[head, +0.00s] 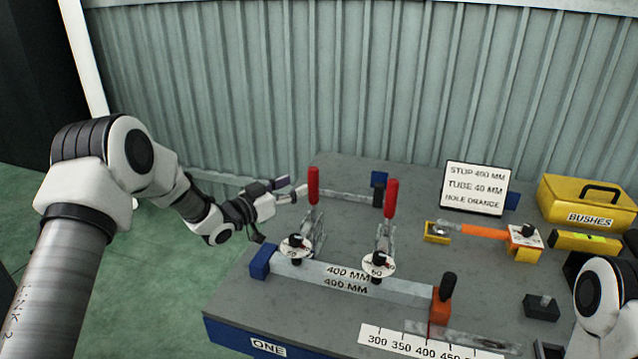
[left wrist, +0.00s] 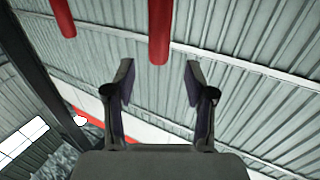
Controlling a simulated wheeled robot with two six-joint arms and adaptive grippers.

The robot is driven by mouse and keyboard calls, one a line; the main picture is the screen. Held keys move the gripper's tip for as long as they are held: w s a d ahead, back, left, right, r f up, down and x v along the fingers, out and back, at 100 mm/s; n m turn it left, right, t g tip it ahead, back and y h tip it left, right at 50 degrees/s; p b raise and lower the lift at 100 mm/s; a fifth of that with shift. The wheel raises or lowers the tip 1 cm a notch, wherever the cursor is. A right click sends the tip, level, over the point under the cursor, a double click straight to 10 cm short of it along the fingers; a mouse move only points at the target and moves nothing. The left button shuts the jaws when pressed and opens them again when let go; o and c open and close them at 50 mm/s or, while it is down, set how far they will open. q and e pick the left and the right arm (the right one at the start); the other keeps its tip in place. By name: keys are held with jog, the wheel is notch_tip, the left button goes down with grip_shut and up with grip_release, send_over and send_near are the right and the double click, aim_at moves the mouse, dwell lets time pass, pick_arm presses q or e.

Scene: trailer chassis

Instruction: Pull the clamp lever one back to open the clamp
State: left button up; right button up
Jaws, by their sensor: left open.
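Two clamp levers with red handles stand upright on the grey bench: the left clamp lever (head: 313,186) and the right clamp lever (head: 390,199). The "ONE" label (head: 268,347) is on the bench's front edge at the left. My left gripper (head: 290,190) is open, just left of the left red handle. In the left wrist view the fingers (left wrist: 160,82) are spread, with a red handle (left wrist: 159,30) lined up between them near the tips. I cannot tell if it touches. The second red handle (left wrist: 62,15) is at upper left there. My right gripper is outside the view.
A long tube (head: 350,279) marked 400 MM lies along the bench front beneath the clamps. An orange block with a black knob (head: 443,300) stands at its right end. A sign (head: 475,188), a yellow BUSHES box (head: 588,203) and a scale (head: 428,343) are to the right.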

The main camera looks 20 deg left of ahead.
aim_at(309, 178)
pick_arm(q)
jog(key=p+x, duration=0.1)
jog(key=x, duration=0.6)
jog(key=shift+d, duration=0.1)
jog(key=shift+w+d, duration=0.15)
jog(key=shift+w, duration=0.2)
jog(key=shift+s, duration=0.1)
grip_shut()
